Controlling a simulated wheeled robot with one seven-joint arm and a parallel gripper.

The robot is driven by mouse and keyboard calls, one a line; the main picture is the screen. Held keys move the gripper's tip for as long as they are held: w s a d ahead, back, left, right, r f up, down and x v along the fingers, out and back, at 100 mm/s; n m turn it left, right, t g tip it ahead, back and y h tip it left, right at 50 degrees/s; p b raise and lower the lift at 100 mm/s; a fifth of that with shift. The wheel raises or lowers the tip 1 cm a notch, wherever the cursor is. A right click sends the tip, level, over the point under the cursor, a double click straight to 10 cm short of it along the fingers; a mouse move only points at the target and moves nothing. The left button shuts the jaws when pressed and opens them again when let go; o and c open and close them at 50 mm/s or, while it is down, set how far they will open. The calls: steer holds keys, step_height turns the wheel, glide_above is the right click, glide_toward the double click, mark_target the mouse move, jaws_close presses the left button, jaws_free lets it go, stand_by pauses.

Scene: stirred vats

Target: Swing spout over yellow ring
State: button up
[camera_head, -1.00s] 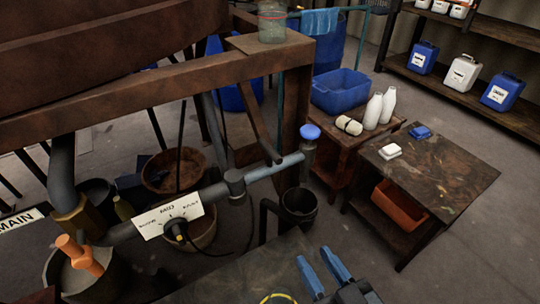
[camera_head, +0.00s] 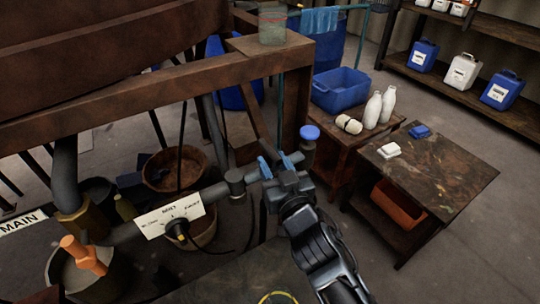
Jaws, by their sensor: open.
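The spout is a grey-blue pipe (camera_head: 253,176) running right from a round swivel joint (camera_head: 235,182) to an upright end piece topped by a blue knob (camera_head: 310,132). My gripper (camera_head: 275,166) is open, its two blue fingers at the pipe between the joint and the knob. I cannot tell whether they straddle or touch it. The yellow ring (camera_head: 278,297) lies on the dark bench top at the bottom edge, partly cut off by the frame. The spout end is well above and right of it in the picture. My arm hides what is under the spout end.
An orange handle (camera_head: 84,255) stands at lower left. A rusty beam (camera_head: 150,95) crosses behind. A wooden table (camera_head: 430,170) with small blocks stands right.

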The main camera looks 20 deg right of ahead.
steer(key=shift+w+d, duration=0.1)
steer(key=shift+w, duration=1.15)
steer(key=shift+c, duration=0.3)
jaws_close()
steer(key=shift+r, duration=0.1)
